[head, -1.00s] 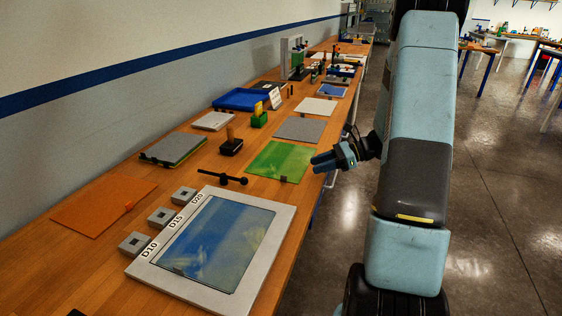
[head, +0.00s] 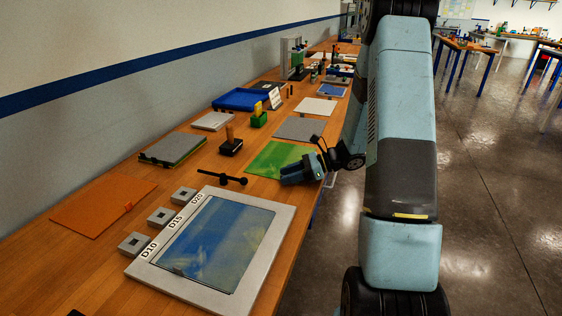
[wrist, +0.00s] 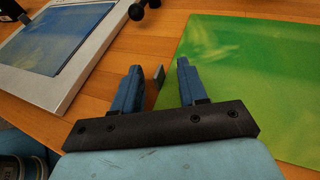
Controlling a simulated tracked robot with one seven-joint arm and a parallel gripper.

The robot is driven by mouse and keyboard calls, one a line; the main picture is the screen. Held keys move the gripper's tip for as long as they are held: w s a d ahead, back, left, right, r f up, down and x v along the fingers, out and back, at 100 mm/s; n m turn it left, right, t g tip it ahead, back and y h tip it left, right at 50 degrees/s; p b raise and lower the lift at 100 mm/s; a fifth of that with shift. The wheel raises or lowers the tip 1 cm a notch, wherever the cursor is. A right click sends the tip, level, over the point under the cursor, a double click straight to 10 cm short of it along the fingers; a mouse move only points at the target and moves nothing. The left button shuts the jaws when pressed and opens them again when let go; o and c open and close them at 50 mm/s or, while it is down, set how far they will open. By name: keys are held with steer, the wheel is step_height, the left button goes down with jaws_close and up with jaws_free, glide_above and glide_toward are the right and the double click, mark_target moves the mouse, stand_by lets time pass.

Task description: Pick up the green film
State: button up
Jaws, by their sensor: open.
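The green film (head: 268,157) lies flat on the wooden bench, beyond the framed bath. In the wrist view the film (wrist: 250,70) fills the right side. A small dark grey tab (wrist: 159,75) stands at the film's near left edge. My gripper (wrist: 155,70) is open, with its two blue fingers apart and the tab showing between and beyond them. In the head view my gripper (head: 288,175) is over the film's front right part and hides the tab there. I cannot tell its exact height above the bench.
The white-framed bath (head: 282,232) with blue liquid lies in front of the film. A black bar with knobs (head: 222,177) lies between them. A black block with a wooden handle (head: 231,147) stands left of the film. A grey sheet (head: 300,128) lies behind it.

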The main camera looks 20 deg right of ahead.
jaws_close()
stand_by(0.3)
stand_by(0.5)
